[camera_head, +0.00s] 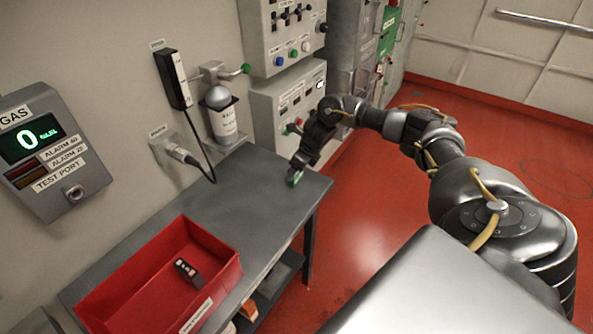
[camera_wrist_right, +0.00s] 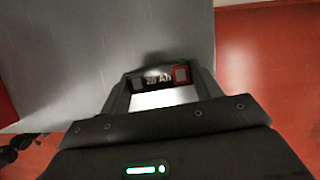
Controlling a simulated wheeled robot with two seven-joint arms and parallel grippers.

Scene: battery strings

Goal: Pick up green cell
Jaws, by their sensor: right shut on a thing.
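The green cell (camera_head: 295,179) is at the right end of the grey bench, at the tip of my right gripper (camera_head: 298,166). Only a small green part of it shows in the head view; the fingers hide the rest. In the right wrist view, my right gripper (camera_wrist_right: 164,82) has its two fingers closed on the sides of a cell (camera_wrist_right: 160,76). That end of the cell shows dark, with white lettering and a red patch. I cannot tell whether the cell touches the bench. My left gripper is not in view.
The grey bench (camera_head: 200,200) is clear between the cell and a red bin (camera_head: 110,290) at its left end. A dark cell (camera_head: 187,272) lies in the bin. Wall panels, a gas display (camera_head: 45,145) and a bottle (camera_head: 222,118) stand behind. Red floor lies right.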

